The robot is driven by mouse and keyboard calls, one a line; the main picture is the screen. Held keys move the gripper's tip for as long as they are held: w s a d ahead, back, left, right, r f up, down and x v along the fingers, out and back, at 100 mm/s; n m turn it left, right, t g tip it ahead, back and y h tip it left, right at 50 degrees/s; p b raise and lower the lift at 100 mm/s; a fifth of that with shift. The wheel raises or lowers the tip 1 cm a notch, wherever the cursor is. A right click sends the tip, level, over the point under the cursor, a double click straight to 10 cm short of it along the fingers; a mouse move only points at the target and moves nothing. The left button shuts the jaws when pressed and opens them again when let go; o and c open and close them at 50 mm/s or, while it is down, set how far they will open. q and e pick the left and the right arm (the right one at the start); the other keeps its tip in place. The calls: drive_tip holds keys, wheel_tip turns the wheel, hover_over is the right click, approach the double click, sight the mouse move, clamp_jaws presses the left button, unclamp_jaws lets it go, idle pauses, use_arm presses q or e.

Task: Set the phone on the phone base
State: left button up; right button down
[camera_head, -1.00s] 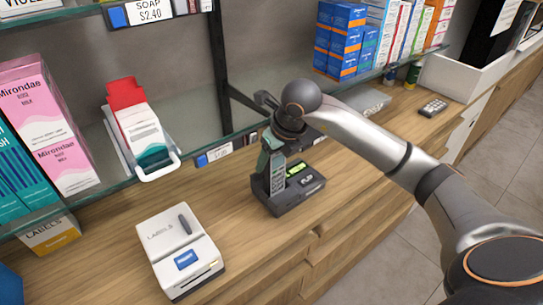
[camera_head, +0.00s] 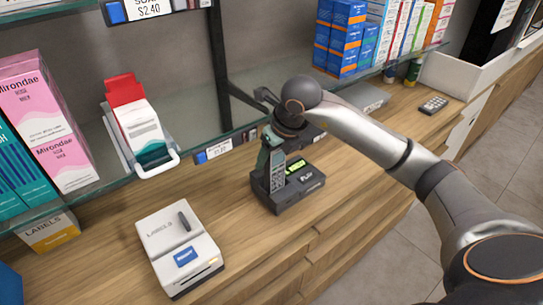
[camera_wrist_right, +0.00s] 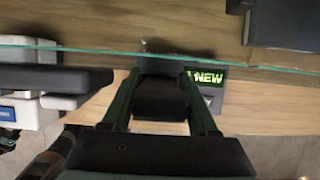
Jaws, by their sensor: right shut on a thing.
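The grey-green phone (camera_head: 278,172) stands nearly upright, keypad facing out, at the left part of the black phone base (camera_head: 301,188). The base sits on the wooden counter and has a lit green display. My right gripper (camera_head: 269,147) is shut on the phone's upper part. In the right wrist view the phone's dark end (camera_wrist_right: 163,98) is between the two fingers. The base's display reading "NEW" (camera_wrist_right: 207,76) shows beside it. I cannot tell whether the phone's lower end is fully seated in the base. My left gripper is not in view.
A glass shelf (camera_head: 190,150) runs just behind and above the base, close to my right gripper. A white label printer (camera_head: 178,250) stands at the front left. A small remote-like keypad (camera_head: 433,105) lies at the far right. Counter in front of the base is clear.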

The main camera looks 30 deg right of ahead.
drive_tip(key=shift+f+b, duration=0.65)
idle(0.7)
drive_tip(key=shift+c, duration=2.2)
unclamp_jaws()
drive_tip(key=shift+r, duration=0.1)
drive_tip(key=p+v, duration=0.5)
drive_tip(key=v, duration=0.6)
